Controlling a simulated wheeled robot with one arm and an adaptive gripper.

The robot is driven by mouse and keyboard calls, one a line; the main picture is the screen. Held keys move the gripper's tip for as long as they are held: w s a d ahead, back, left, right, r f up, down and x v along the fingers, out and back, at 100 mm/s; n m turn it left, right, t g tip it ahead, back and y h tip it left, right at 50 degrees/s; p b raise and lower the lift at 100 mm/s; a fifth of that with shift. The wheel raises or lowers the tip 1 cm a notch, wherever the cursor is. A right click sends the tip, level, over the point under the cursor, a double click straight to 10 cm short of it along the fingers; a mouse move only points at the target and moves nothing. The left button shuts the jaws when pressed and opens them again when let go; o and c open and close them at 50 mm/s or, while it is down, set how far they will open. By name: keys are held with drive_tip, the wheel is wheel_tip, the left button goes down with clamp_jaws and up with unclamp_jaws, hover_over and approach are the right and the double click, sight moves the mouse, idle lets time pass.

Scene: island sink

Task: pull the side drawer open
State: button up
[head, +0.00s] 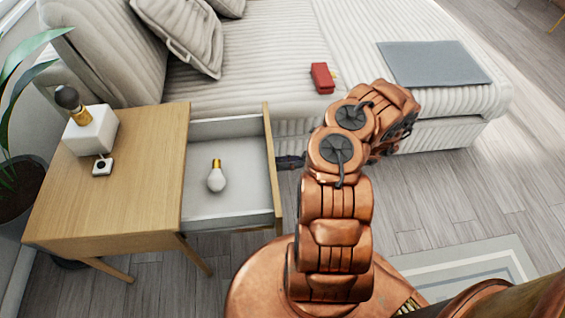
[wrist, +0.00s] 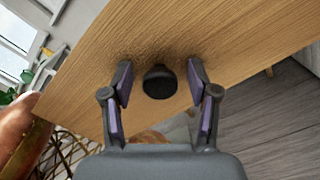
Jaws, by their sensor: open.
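The side drawer (head: 235,212) belongs to a wooden side table (head: 105,210) at the left in the head view. It stands pulled out toward the right, and a white light bulb (head: 216,178) lies inside it. In the wrist view, the wooden drawer front (wrist: 150,40) fills much of the picture, with a round dark knob (wrist: 159,82) on it. My gripper (wrist: 160,85) is open, with one finger on each side of the knob and a visible gap to both. In the head view my gripper (head: 288,162) is beside the drawer front, mostly hidden by my arm.
A white block lamp (head: 91,130) and a small white device (head: 102,166) stand on the tabletop. A sofa (head: 260,65) with a red object (head: 322,78) and grey mat (head: 432,64) is behind. A potted plant (head: 15,185) stands left.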

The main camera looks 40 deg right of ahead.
drive_tip(key=v, duration=1.2)
idle(0.6)
